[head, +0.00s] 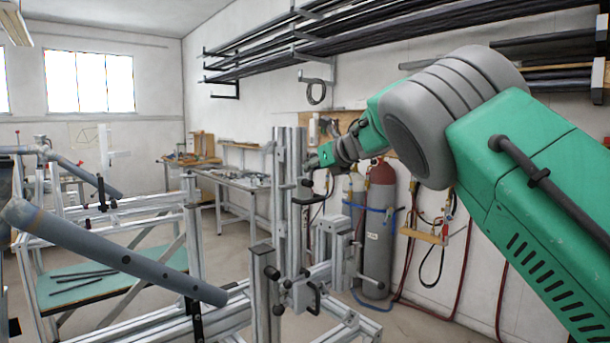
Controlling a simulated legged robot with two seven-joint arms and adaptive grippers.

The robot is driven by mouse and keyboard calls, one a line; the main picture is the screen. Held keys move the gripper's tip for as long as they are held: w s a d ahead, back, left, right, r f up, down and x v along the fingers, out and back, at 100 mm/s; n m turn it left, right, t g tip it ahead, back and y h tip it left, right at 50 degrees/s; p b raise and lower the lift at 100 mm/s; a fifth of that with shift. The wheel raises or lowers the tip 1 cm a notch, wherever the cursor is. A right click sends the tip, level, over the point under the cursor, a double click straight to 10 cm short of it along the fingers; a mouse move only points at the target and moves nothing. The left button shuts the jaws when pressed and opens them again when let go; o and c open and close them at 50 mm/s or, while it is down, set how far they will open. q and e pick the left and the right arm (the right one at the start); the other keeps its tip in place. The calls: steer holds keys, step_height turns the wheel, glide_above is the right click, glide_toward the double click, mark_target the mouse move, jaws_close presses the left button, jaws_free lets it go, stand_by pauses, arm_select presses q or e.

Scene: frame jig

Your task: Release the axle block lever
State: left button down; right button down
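The frame jig stands in the middle, with a tall upright aluminium post (290,200). Several small dark levers and knobs sit on it; I cannot tell for sure which one is the axle block lever. One dark lever (306,183) is on the right side of the post, and a dark curved handle (315,298) is lower down. My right gripper (313,163) reaches in from the right to the upper part of the post, close to the upper lever. Its fingers are small and dark, so contact and opening cannot be made out. My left gripper is not in view.
Grey tubes (110,252) cross the left foreground on the jig's aluminium frame. A green shelf (105,288) holds dark rods at lower left. Gas cylinders (379,225) and hoses stand by the wall behind my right arm. A workbench (235,182) stands behind.

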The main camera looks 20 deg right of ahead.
steer(key=shift+a+f, duration=0.2)
steer(key=shift+f, duration=0.05)
stand_by(0.5)
steer(key=c, duration=1.7)
jaws_free()
steer(key=shift+s, duration=0.1)
steer(key=shift+o, duration=0.4)
steer(key=shift+s+r, duration=0.15)
steer(key=shift+r, duration=0.15)
steer(key=shift+s+d+r, duration=0.2)
steer(key=shift+s, duration=0.2)
steer(key=v, duration=1.1)
steer(key=shift+a, duration=0.15)
steer(key=shift+f, duration=0.2)
